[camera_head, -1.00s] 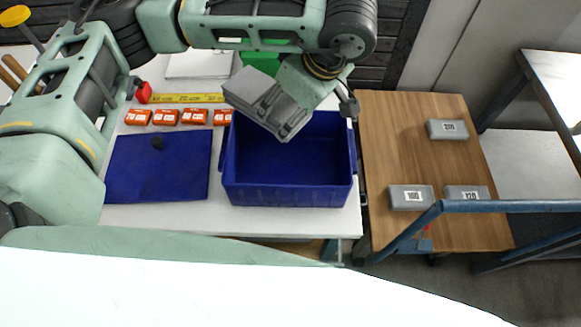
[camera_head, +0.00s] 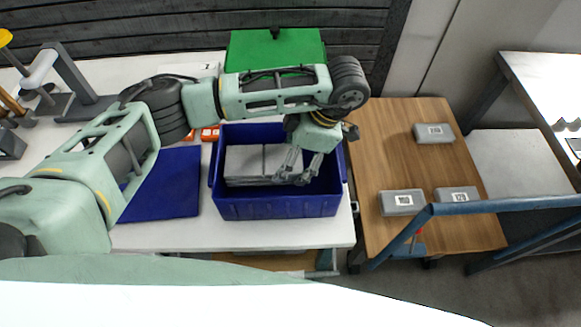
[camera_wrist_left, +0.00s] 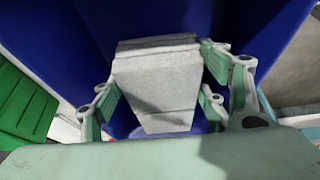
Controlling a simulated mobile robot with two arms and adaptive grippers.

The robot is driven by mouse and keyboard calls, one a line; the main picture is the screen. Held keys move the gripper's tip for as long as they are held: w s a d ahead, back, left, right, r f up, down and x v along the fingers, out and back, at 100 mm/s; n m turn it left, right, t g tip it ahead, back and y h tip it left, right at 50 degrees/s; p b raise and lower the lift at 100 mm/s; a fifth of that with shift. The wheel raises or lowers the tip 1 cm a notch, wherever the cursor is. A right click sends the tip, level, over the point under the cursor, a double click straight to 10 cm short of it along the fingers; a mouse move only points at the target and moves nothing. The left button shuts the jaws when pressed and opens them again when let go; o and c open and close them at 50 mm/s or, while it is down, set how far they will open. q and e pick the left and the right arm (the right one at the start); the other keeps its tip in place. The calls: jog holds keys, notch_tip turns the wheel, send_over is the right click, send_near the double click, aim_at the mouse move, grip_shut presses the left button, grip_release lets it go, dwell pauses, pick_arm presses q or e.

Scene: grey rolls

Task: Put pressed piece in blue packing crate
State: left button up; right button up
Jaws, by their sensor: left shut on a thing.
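The blue packing crate (camera_head: 276,206) stands on the white table in the head view, and its blue walls fill much of the left wrist view (camera_wrist_left: 225,20). A light grey pressed piece (camera_head: 246,161) is inside the crate's outline, at the left and middle. My left gripper (camera_head: 296,170) reaches down into the crate and is shut on the piece at its right end. In the left wrist view, the piece (camera_wrist_left: 157,82) sits between the fingers. I cannot tell whether it touches the crate floor. My right gripper is not in view.
A green box (camera_head: 275,45) stands behind the crate. A blue mat (camera_head: 172,185) lies to its left, with orange blocks (camera_head: 210,133) partly hidden by my arm. Grey labelled blocks (camera_head: 401,202) sit on the wooden table (camera_head: 425,235) to the right, near a blue rail (camera_head: 500,206).

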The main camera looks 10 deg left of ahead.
pick_arm(q)
notch_tip(320, 180, down, 2)
jog(key=shift+f, duration=0.1)
jog(key=shift+f+p, duration=0.5)
jog(key=shift+f, duration=1.05)
jog(key=o, duration=1.2)
jog(key=shift+o, duration=0.2)
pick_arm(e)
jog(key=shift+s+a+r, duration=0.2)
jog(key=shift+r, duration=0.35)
